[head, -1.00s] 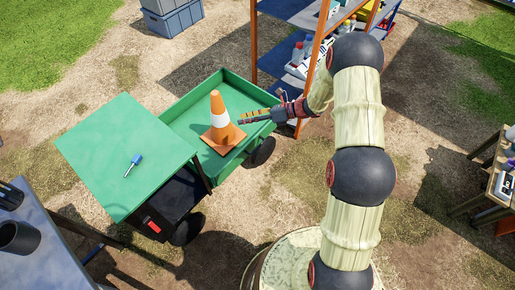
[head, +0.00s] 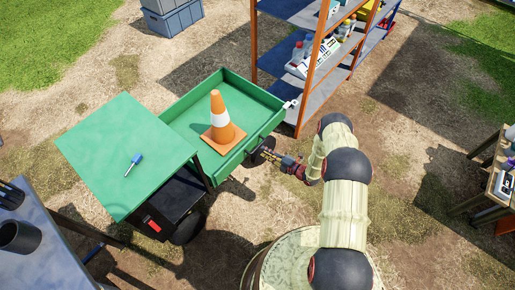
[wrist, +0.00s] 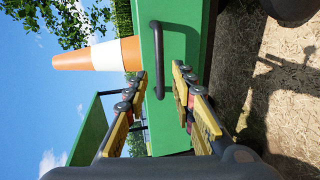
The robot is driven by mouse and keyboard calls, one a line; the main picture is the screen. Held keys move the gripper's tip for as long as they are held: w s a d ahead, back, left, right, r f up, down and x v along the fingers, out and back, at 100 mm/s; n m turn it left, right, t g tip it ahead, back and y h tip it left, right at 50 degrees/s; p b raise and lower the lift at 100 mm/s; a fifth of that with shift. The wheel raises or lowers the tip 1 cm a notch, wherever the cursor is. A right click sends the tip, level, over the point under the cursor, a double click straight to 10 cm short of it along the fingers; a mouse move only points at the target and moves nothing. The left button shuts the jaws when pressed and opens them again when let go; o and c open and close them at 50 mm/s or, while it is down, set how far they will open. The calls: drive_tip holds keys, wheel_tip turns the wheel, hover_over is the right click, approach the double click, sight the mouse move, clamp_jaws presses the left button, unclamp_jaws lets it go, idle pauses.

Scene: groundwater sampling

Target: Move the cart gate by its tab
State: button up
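The green cart (head: 180,105) stands left of my arm, with an orange and white cone (head: 217,118) in its bed. The cart's near green panel, apparently the gate (head: 247,147), fills the middle of the wrist view (wrist: 190,50) and carries a black U-shaped handle (wrist: 157,55), perhaps the tab. My gripper (head: 262,154) is outside this panel, low by the wheel. In the wrist view my gripper (wrist: 159,75) is open, its fingers on either side of the handle's lower end. I cannot tell whether they touch it.
A shelf rack (head: 302,85) stands behind the cart's right corner. A green-topped box with a blue screwdriver (head: 134,163) adjoins the cart at left. A table (head: 50,235) is at lower left and another (head: 490,180) at right. Bare ground lies between.

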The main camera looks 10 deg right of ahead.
sight(257, 147)
drive_tip(key=b+x, duration=0.1)
drive_tip(key=x, duration=0.5)
drive_tip(key=shift+c, duration=1.1)
drive_tip(key=c, duration=0.4)
clamp_jaws()
